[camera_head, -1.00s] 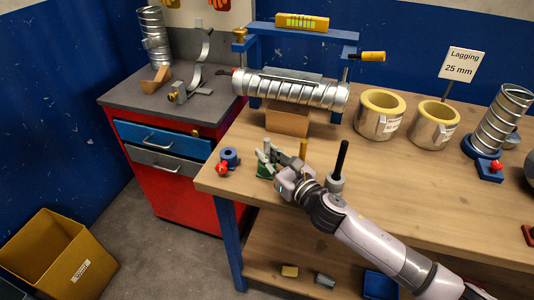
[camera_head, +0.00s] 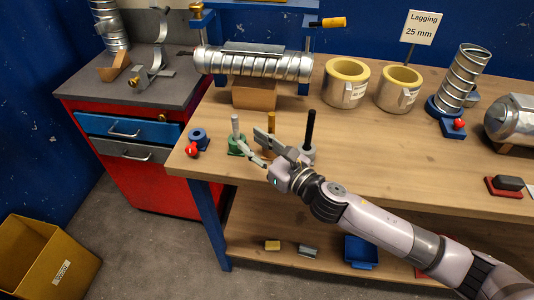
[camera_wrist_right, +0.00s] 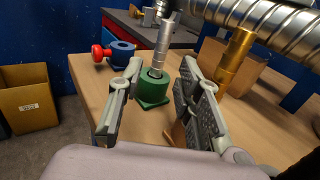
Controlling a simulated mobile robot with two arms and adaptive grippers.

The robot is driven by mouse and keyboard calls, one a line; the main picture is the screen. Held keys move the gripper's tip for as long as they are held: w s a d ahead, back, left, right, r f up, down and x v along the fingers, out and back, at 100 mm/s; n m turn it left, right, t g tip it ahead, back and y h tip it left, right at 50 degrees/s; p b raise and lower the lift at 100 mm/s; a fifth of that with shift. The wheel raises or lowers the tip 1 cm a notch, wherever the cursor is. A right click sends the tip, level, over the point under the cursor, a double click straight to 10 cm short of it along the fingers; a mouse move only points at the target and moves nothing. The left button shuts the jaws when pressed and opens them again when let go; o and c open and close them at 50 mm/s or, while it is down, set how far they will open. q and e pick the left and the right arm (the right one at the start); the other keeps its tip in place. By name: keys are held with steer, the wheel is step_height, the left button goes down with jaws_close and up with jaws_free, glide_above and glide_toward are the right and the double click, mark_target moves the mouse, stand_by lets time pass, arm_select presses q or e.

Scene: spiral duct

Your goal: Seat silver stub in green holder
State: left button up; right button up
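The silver stub (camera_head: 235,126) stands upright in the green holder (camera_head: 237,148) near the table's front left. In the right wrist view the stub (camera_wrist_right: 163,45) rises out of the round top of the green holder (camera_wrist_right: 152,88). How deep it sits cannot be told. My right gripper (camera_head: 259,147) is open and empty, just right of the holder. In the wrist view its spread fingers (camera_wrist_right: 158,80) frame the holder from the near side, apart from the stub. My left gripper is in neither view.
A blue holder with a red knob (camera_head: 196,141) stands left of the green one. A brass rod (camera_head: 271,122) and a black rod (camera_head: 310,128) stand close to the right. The spiral duct (camera_head: 254,63) lies behind. Insulation rings (camera_head: 345,84) stand farther back right.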

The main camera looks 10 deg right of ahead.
steer(key=v, duration=0.5)
steer(key=shift+b, duration=0.35)
